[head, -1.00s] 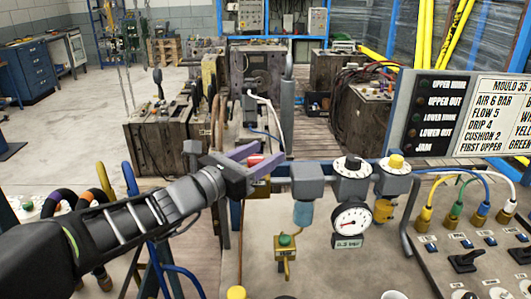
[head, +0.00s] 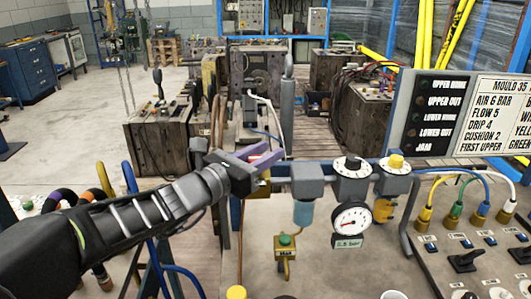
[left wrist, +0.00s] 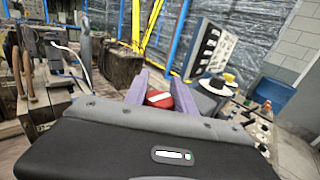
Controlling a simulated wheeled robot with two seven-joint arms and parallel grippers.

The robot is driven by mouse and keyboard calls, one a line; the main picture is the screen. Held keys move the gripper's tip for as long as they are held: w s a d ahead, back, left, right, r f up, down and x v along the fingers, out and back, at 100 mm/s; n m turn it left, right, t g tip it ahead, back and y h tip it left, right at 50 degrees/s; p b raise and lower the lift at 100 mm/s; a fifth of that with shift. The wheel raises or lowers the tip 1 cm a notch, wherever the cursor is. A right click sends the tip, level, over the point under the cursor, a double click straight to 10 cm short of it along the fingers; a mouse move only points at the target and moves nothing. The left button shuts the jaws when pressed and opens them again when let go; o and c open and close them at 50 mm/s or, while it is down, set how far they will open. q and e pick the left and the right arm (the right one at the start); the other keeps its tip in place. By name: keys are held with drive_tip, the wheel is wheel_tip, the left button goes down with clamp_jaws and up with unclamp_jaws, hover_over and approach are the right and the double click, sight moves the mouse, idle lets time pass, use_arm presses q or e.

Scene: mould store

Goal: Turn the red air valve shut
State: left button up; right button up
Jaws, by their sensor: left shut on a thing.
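The red air valve's handle (left wrist: 160,98) sits between the two purple fingers of my left gripper in the left wrist view. In the head view my left gripper (head: 262,157) is shut on it, and the fingers hide most of the red. The valve's brass body (head: 262,187) shows just below the fingers, on the air line left of the grey filter unit. My right gripper is in neither view.
Right of the valve stand a filter with a blue bowl (head: 303,212), a round pressure gauge (head: 351,219) and a yellow-topped knob (head: 396,162). A brass fitting with a green button (head: 285,241) hangs below. A switch panel (head: 470,250) is at the right.

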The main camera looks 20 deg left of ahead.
use_arm(q)
clamp_jaws()
drive_tip(key=m+h+p, duration=0.1)
drive_tip(key=g+h+p, duration=0.1)
drive_tip(key=shift+s+d+r+m+h+p, duration=0.1)
drive_tip(key=shift+d+r+m+h+p, duration=0.1)
drive_tip(key=shift+m+h+p, duration=0.15)
drive_tip(key=m+g+h+p, duration=0.1)
drive_tip(key=h, duration=0.1)
drive_tip(key=m+g+h+p, duration=0.1)
drive_tip(key=m+p, duration=0.1)
drive_tip(key=shift+s+d+g+h, duration=0.2)
drive_tip(key=shift+d+g+h, duration=0.15)
drive_tip(key=shift+g, duration=0.05)
drive_tip(key=m+g+h, duration=0.1)
drive_tip(key=m+g+h+p, duration=0.1)
drive_tip(key=shift+s+d+f+g+h+p, duration=0.1)
drive_tip(key=shift+s+f+g+h+p, duration=0.1)
drive_tip(key=shift+g+h+p, duration=0.15)
drive_tip(key=shift+s+d+f+m+g+h, duration=0.15)
drive_tip(key=shift+m+g+h, duration=0.15)
drive_tip(key=shift+m+g, duration=0.3)
drive_tip(key=shift+s+r+m+g+h, duration=0.1)
drive_tip(key=shift+m+g+h, duration=0.15)
drive_tip(key=shift+m+g, duration=0.25)
drive_tip(key=shift+d+g, duration=0.1)
drive_tip(key=shift+g, duration=0.25)
drive_tip(key=o, duration=1.1)
unclamp_jaws()
